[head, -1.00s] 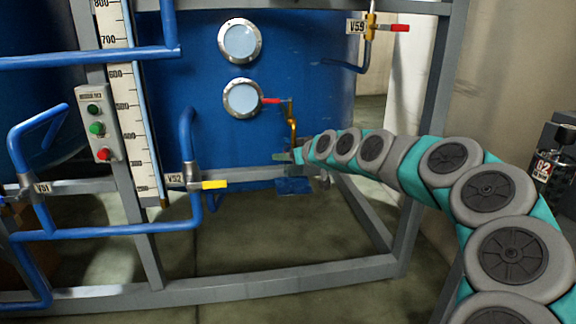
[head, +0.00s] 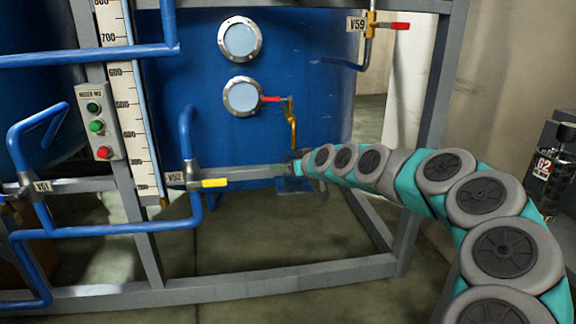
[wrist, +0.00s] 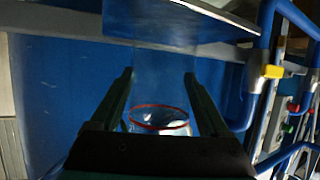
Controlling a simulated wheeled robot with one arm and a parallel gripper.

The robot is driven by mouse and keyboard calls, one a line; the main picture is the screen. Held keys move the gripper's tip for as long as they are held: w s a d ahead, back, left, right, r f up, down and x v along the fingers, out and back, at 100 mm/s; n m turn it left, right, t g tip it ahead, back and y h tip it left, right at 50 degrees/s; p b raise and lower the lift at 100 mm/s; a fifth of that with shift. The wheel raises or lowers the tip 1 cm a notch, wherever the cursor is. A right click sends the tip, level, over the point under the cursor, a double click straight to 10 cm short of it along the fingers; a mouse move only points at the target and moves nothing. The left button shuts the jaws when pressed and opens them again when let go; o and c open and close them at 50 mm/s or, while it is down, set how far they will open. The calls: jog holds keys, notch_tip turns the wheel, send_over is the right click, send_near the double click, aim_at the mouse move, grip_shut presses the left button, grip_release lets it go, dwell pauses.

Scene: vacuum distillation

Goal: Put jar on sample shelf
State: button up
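The jar (wrist: 160,127) shows in the wrist view as clear glass with a red ring, low between the two fingers of my gripper (wrist: 159,75). The fingers stand apart, one on each side of the jar, and appear shut on it. The palm hides its lower part. In the head view my gripper (head: 297,167) is small, at the grey rail in front of the blue tank. A small blue plate, apparently the sample shelf (head: 291,185), is just below it. Whether the jar touches the shelf cannot be told.
The grey rail (head: 245,173) crosses in front of the blue tank (head: 220,130). A brass valve with a red handle (head: 271,99) is just above my gripper. A yellow-handled valve (head: 214,183) and blue pipes (head: 110,230) stand to the left. The floor below is clear.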

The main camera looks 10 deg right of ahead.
jog(key=shift+o, duration=0.9)
jog(key=shift+r, duration=0.1)
jog(key=shift+s+d+r, duration=0.1)
jog(key=shift+s+r, duration=0.05)
jog(key=v, duration=1.1)
jog(key=shift+s+d, duration=0.15)
jog(key=shift+s, duration=0.1)
jog(key=shift+r, duration=0.1)
